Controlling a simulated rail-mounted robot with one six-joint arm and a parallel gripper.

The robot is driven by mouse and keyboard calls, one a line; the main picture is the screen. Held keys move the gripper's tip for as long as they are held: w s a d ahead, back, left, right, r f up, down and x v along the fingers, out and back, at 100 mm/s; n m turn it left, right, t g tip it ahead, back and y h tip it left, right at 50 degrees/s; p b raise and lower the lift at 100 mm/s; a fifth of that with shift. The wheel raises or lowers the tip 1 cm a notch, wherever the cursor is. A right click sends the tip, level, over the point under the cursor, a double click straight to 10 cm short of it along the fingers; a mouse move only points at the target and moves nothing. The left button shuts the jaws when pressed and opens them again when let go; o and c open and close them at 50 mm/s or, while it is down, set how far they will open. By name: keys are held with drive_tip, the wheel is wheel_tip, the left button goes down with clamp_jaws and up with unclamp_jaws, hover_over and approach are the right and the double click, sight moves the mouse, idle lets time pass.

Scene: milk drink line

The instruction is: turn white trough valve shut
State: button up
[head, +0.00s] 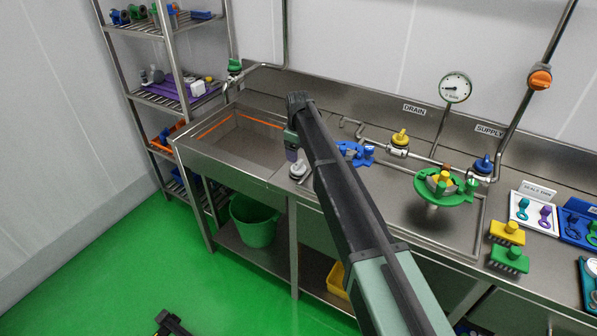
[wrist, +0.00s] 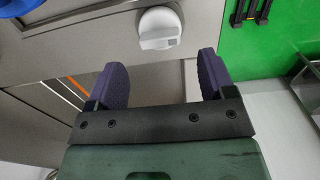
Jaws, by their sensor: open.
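The white trough valve (wrist: 160,28) is a round white knob with a raised grip bar, seen in the wrist view on the metal rim at the trough's edge. Its bar lies roughly across the picture. In the head view the valve (head: 298,171) shows just below my gripper (head: 292,152). In the wrist view my gripper (wrist: 163,70) is open, its two purple-padded fingers apart and empty. The knob lies beyond the fingertips, roughly centred on the gap and not between them. The valve's underside is hidden.
The steel trough (head: 240,150) with an orange line inside lies left of the valve. A green bucket (head: 253,220) sits below.

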sight(299, 162)
wheel_tip(299, 162, down, 6)
drive_tip(key=b, duration=0.3)
drive_tip(key=shift+r+b, duration=0.25)
drive_tip(key=shift+b, duration=0.05)
drive_tip(key=shift+r, duration=0.1)
drive_tip(key=c, duration=0.9)
